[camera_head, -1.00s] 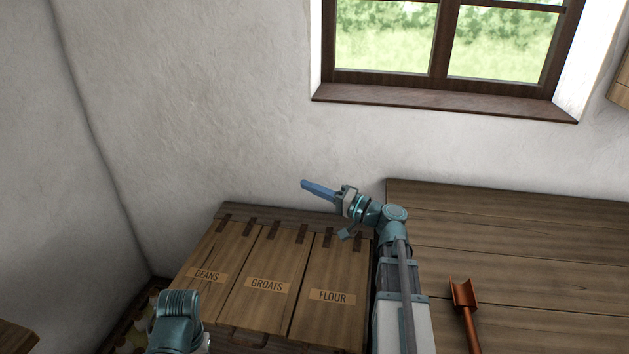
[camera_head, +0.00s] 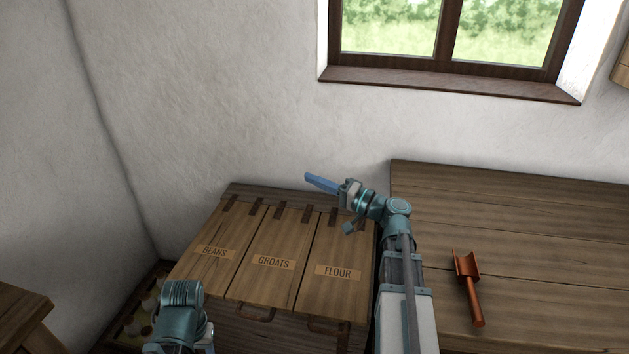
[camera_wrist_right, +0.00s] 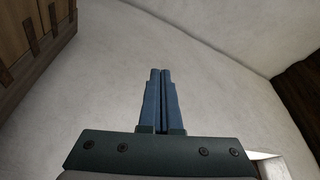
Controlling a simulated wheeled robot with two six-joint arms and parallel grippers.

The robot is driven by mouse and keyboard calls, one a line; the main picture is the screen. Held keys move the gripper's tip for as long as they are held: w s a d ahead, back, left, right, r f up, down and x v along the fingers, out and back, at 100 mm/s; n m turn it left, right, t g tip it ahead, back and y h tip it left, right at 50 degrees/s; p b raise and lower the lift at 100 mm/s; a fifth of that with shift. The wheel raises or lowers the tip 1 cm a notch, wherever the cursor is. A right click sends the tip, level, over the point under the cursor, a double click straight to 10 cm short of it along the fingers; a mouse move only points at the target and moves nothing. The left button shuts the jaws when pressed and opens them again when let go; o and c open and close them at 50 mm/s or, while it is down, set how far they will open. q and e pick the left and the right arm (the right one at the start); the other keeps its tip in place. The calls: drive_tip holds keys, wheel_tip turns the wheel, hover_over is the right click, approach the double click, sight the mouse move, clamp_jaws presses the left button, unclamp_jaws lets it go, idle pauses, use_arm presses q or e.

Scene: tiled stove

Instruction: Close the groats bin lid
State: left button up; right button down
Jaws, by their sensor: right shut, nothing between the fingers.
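The groats bin lid (camera_head: 268,248) is the middle of three wooden lids on a chest in the head view. It lies flat and level with its neighbours, with a label reading GROATS (camera_head: 274,262) and dark hinges at the back. My right gripper (camera_head: 309,178) is above the back of the chest, pointing left, apart from the lids. In the right wrist view its fingers (camera_wrist_right: 160,72) are together with nothing between them. My left arm shows at the bottom left in front of the beans lid, but its fingers are not seen.
The beans lid (camera_head: 211,253) and flour lid (camera_head: 338,271) lie flat on either side. A copper scoop (camera_head: 469,290) lies on the wooden worktop (camera_head: 525,235) to the right. The white wall (camera_head: 235,95) stands behind the chest. A crate (camera_head: 137,310) sits at the lower left.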

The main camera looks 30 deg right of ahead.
drive_tip(key=r+v, duration=0.1)
drive_tip(key=v, duration=0.6)
drive_tip(key=shift+s+f+b, duration=0.15)
drive_tip(key=shift+f+b, duration=0.25)
drive_tip(key=shift+f, duration=0.15)
drive_tip(key=shift+d, duration=0.1)
drive_tip(key=s+a+f+n+g+h+p, duration=0.1)
drive_tip(key=s+a+n+g+p, duration=0.15)
drive_tip(key=a+g+p, duration=0.65)
drive_tip(key=s+a+f+n+g+p, duration=0.1)
drive_tip(key=a+f+n+g+p, duration=0.2)
drive_tip(key=a, duration=1.2)
drive_tip(key=s+a+r+n+g+h+p, duration=0.4)
drive_tip(key=s+a+r+n+h+p, duration=0.1)
drive_tip(key=s+h+p, duration=0.6)
drive_tip(key=a+p, duration=0.1)
drive_tip(key=p, duration=0.1)
drive_tip(key=shift+a+h+p, duration=0.3)
drive_tip(key=shift+p, duration=0.05)
drive_tip(key=shift+d+r, duration=0.1)
